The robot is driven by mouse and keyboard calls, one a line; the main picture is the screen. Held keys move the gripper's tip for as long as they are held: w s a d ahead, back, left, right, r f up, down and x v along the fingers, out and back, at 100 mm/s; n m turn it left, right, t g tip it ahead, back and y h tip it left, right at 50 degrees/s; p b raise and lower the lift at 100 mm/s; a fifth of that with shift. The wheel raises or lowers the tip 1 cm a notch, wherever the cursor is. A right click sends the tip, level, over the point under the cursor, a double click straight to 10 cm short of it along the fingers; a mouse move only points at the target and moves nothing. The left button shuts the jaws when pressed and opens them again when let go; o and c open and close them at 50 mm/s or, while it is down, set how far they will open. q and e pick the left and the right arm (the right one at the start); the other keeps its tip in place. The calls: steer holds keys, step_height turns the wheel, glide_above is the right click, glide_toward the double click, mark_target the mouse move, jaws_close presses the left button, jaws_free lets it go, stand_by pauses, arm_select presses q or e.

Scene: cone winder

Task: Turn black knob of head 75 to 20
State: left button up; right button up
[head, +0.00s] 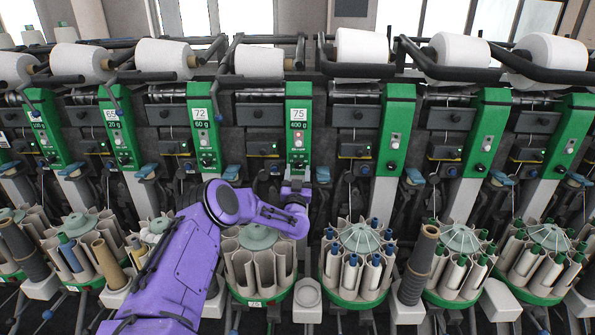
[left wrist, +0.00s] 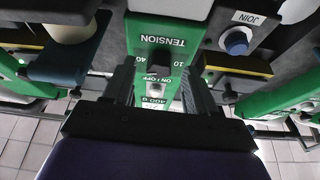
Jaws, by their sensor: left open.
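Head 75 is the green panel (head: 299,108) with a "75" and "400 g" label in the middle of the head view. Its black knob (left wrist: 159,62) shows in the left wrist view under an upside-down "TENSION" label, with scale figures beside it. In the head view the knob (head: 299,166) sits low on the panel, just above my gripper. My left gripper (left wrist: 158,72) is open, with one finger on each side of the knob and visible gaps between. In the head view my left gripper (head: 296,186) is at the panel's lower end. The knob's exact setting is too small to read.
Neighbouring green panels, such as head 72 (head: 202,125), stand on both sides. A blue button (left wrist: 237,42) marked "JOIN" lies right of the panel in the left wrist view. A tube magazine (head: 258,262) stands below my left forearm. White cones (head: 260,61) line the top.

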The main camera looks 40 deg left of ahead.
arm_select(q)
steer(key=shift+w+a+r, duration=0.15)
steer(key=shift+w, duration=0.05)
steer(key=shift+c, duration=0.3)
steer(key=c, duration=1)
